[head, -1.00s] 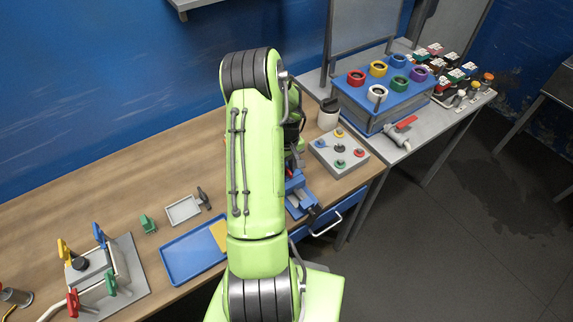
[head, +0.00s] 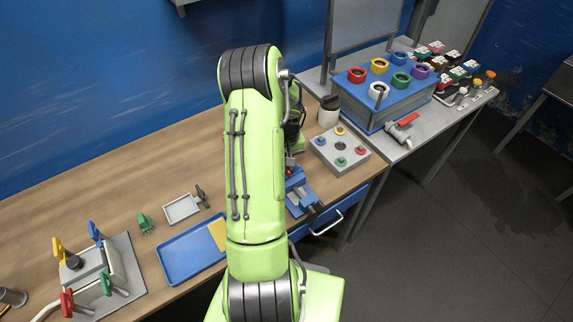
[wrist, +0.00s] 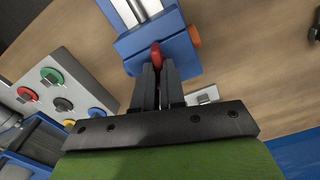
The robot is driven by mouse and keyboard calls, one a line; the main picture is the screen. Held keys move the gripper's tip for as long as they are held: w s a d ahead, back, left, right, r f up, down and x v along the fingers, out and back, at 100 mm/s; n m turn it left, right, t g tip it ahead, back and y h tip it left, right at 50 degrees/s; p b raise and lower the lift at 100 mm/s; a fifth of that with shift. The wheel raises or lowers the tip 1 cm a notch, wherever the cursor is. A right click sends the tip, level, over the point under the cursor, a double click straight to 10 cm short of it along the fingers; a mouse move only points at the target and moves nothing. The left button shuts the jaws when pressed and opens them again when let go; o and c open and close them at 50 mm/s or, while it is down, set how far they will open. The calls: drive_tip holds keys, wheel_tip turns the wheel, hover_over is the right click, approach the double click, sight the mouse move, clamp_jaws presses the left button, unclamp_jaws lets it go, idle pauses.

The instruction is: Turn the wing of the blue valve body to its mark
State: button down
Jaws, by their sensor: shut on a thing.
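A blue body (wrist: 160,45) lies ahead of my gripper in the wrist view, with grey rails behind it and an orange round part (wrist: 194,37) on its right side. A red wing (wrist: 156,54) stands up from it. My gripper (wrist: 158,70) points at the blue body, and its dark fingers are shut on the red wing, whose tip shows beyond them. In the head view the blue body and vise-like base (head: 301,193) show right of my green arm, which hides most of the gripper. I cannot make out a mark.
A grey box with coloured knobs (head: 322,153) stands just right of the blue body. A blue tray (head: 180,262), a grey tray (head: 181,208) and a board with coloured levers (head: 130,280) lie to the left. The wooden table (head: 130,180) is clear behind them.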

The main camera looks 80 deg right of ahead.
drive_tip(key=m+b, duration=0.1)
drive_tip(key=m, duration=0.2)
drive_tip(key=shift+f+m+b, duration=0.1)
drive_tip(key=shift+m+b, duration=0.2)
drive_tip(key=shift+m, duration=0.1)
drive_tip(key=m+b, duration=0.1)
drive_tip(key=m, duration=0.2)
drive_tip(key=shift+m, duration=0.3)
drive_tip(key=m+b, duration=0.1)
drive_tip(key=m, duration=0.2)
drive_tip(key=shift+m, duration=0.3)
drive_tip(key=shift+m+b, duration=0.4)
drive_tip(key=shift+m, duration=1.4)
drive_tip(key=c, duration=1.2)
unclamp_jaws()
wheel_tip(320, 180, up, 16)
drive_tip(key=p, duration=0.2)
